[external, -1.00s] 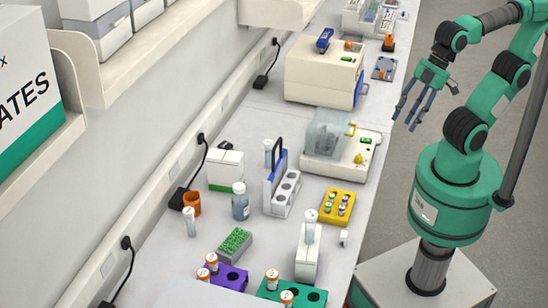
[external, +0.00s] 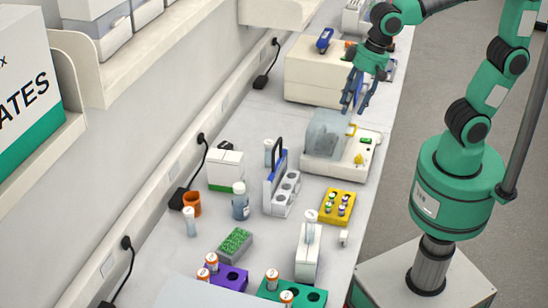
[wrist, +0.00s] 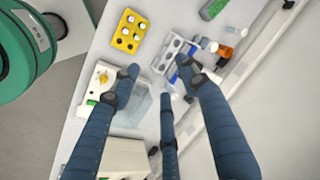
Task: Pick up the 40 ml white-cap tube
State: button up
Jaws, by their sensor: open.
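Several clear tubes with pale caps show in the external view, and I cannot tell which is the 40 ml one. One tube (external: 190,222) stands upright on the bench near the orange cup. Another tube (external: 268,153) stands behind the white and blue rack, partly hidden. A third tube (external: 311,229) sits upright on a narrow white device (external: 307,255). My gripper (external: 353,108) is open and empty above the clear-lidded machine, apart from all the tubes. In the wrist view its three spread fingers (wrist: 161,80) hide part of the bench.
The rack with a black handle (external: 281,190), the yellow block (external: 337,206), the blue-tinted bottle (external: 240,203) and the orange cup (external: 192,204) crowd the bench middle. The clear-lidded machine (external: 345,158) lies below my gripper. The wall and shelf (external: 110,70) bound the left side.

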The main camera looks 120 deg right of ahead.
jog(key=w+d+f+m+g, duration=0.1)
jog(key=w+d+f+m, duration=0.55)
jog(key=d, duration=0.25)
jog(key=m+g+b, duration=0.2)
jog(key=m+g, duration=0.1)
jog(key=m, duration=1.3)
send_over(268, 160)
jog(key=d, duration=0.2)
jog(key=shift+n+y, duration=0.25)
jog(key=shift+y, duration=0.15)
jog(key=f, duration=1.3)
jog(key=s+f, duration=0.1)
jog(key=f, duration=0.6)
jog(key=shift+a+f, duration=0.1)
jog(key=shift+a, duration=0.15)
jog(key=shift+f+b, duration=0.75)
jog(key=shift+f, duration=3.5)
jog(key=shift+w+a+f+b, duration=0.1)
jog(key=shift+f+b, duration=0.2)
jog(key=shift+f, duration=1)
jog(key=shift+w+f+b, duration=0.1)
jog(key=shift+f+b, duration=0.15)
jog(key=shift+f, duration=1.05)
